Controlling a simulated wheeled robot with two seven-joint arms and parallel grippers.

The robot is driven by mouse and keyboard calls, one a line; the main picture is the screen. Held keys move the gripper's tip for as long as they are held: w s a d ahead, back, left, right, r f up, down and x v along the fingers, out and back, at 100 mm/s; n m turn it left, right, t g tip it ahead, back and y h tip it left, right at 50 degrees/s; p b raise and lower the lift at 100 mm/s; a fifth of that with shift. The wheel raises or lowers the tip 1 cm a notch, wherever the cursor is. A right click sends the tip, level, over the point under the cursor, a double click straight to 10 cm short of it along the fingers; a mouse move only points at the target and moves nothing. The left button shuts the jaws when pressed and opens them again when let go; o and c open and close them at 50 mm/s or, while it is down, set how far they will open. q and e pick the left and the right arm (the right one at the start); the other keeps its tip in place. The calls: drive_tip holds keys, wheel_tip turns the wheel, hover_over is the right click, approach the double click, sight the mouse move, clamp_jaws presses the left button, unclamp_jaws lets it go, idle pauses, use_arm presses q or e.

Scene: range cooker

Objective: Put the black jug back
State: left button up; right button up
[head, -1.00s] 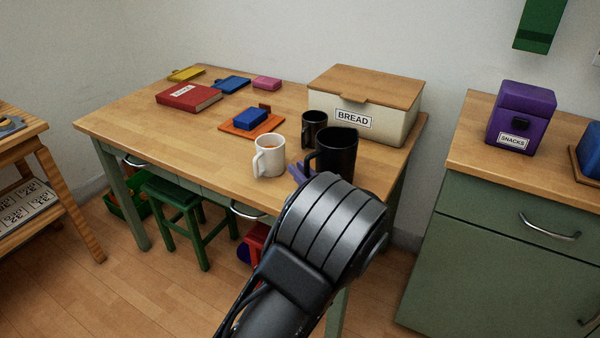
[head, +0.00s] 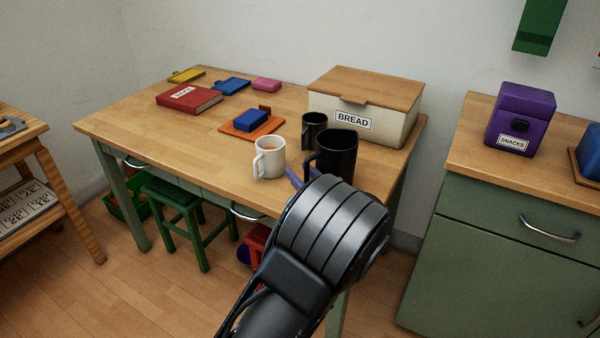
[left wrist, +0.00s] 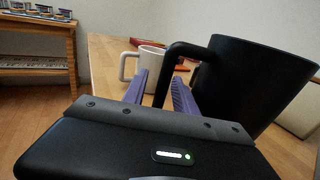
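The black jug (head: 337,155) is at the front right of the wooden table (head: 215,160), upright in the head view, with its handle to the left. My arm hides its base, so I cannot tell whether it touches the tabletop. My left gripper (left wrist: 162,82) has its two purple fingers on either side of the jug's handle and looks shut on it. In the left wrist view the jug (left wrist: 250,80) fills the right side. In the head view my left wrist covers most of the fingers. My right gripper is not in view.
A white mug (head: 269,160) stands close to the left of the jug. A smaller black mug (head: 313,127) and the bread box (head: 362,105) stand behind it. A blue block on an orange board (head: 252,121) lies farther left. The table's front left is clear.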

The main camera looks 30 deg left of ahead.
use_arm(q)
drive_tip(key=v, duration=1.1)
drive_tip(key=shift+s+d+f+p, duration=0.1)
drive_tip(key=shift+d+p, duration=0.05)
drive_tip(key=shift+p, duration=0.25)
